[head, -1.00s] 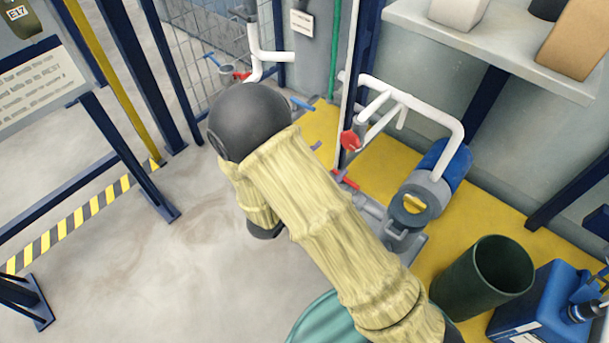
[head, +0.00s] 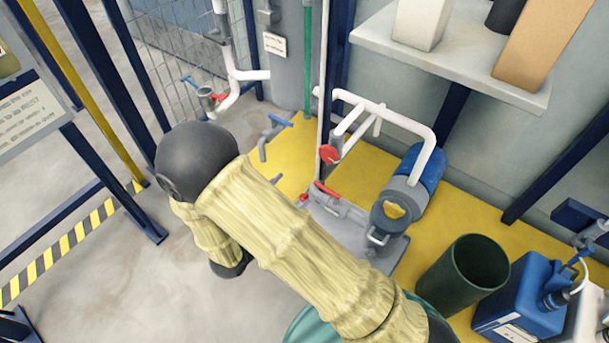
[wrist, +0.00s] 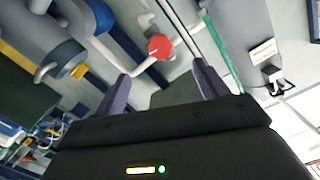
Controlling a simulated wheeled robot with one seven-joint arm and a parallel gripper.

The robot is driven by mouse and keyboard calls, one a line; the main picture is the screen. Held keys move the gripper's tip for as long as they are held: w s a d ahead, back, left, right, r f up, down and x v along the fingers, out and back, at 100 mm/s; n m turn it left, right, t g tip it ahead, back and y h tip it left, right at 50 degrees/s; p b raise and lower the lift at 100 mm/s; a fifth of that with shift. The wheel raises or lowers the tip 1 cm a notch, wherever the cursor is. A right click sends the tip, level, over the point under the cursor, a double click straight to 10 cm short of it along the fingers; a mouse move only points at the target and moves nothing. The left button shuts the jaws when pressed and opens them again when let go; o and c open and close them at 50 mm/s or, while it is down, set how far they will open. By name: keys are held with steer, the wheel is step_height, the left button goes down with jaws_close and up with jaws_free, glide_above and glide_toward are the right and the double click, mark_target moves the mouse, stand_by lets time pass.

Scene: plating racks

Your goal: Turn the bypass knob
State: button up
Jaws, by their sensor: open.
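A red round knob (head: 329,153) sits on the white pipe loop beside the pump in the head view. In the wrist view a red knob (wrist: 160,47), with a pale mark on its face, shows ahead, slightly above the space between my fingertips. My gripper (wrist: 160,80) is open, one finger on each side, with nothing visible between them. The knob looks apart from both fingers. I see no label naming the bypass knob.
A blue and grey pump (head: 415,175) stands on the yellow floor, with a red lever (head: 327,189) near it. A green bin (head: 465,276) and blue canister (head: 522,297) stand at lower right. A shelf (head: 450,65) juts out above. Grey floor is clear at left.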

steer(key=w+d+r+n+g+y+p, duration=0.55)
steer(key=w+r+y+p, duration=0.3)
steer(key=r, duration=0.35)
steer(key=s+d+r+n+g+p, duration=0.5)
steer(key=s+d+r, duration=0.6)
steer(key=s+d, duration=0.3)
steer(key=shift+s+d+n+g+y+p, duration=0.35)
steer(key=shift+d+n+g, duration=0.25)
steer(key=shift+d, duration=0.25)
steer(key=shift+c, duration=0.2)
